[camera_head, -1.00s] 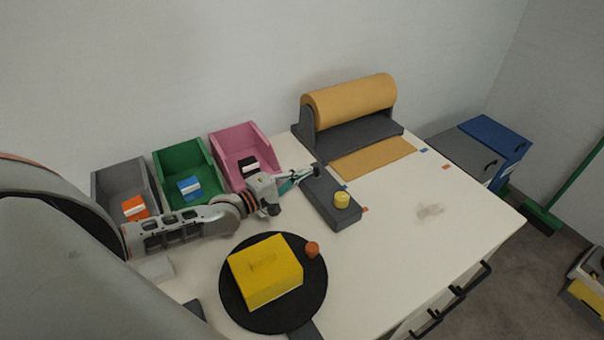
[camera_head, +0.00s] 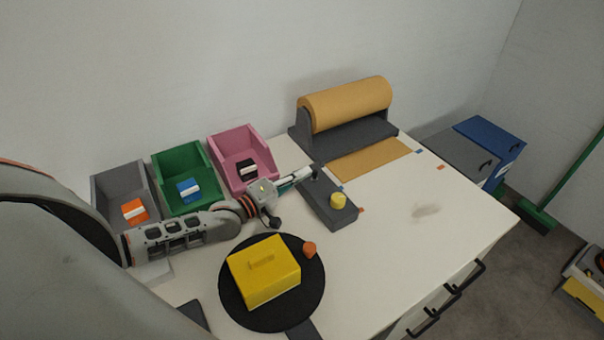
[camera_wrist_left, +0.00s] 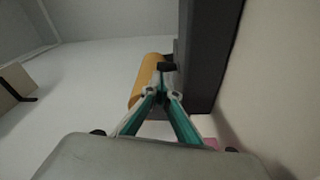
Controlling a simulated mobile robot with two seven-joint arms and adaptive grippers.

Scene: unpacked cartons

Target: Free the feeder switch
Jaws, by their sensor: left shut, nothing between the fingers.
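The feeder switch appears to be a long dark grey box (camera_head: 342,221) on the white table, with a round yellow button (camera_head: 338,201) on its near end. A small black lever or knob (camera_head: 316,171) stands at its far end. My left gripper (camera_head: 309,173) reaches in from the left, its shut fingertips beside this lever. In the left wrist view the teal fingers (camera_wrist_left: 162,94) meet just below a black tip (camera_wrist_left: 167,66), in front of the dark box (camera_wrist_left: 208,60). Whether they touch it I cannot tell. My right gripper is not in view.
A yellow block (camera_head: 264,272) and an orange piece (camera_head: 309,250) are on a black round plate (camera_head: 235,308). Grey (camera_head: 109,190), green (camera_head: 168,171) and pink (camera_head: 222,153) bins stand behind my arm. A brown paper roll (camera_head: 347,103) is at the back. The right tabletop is mostly clear.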

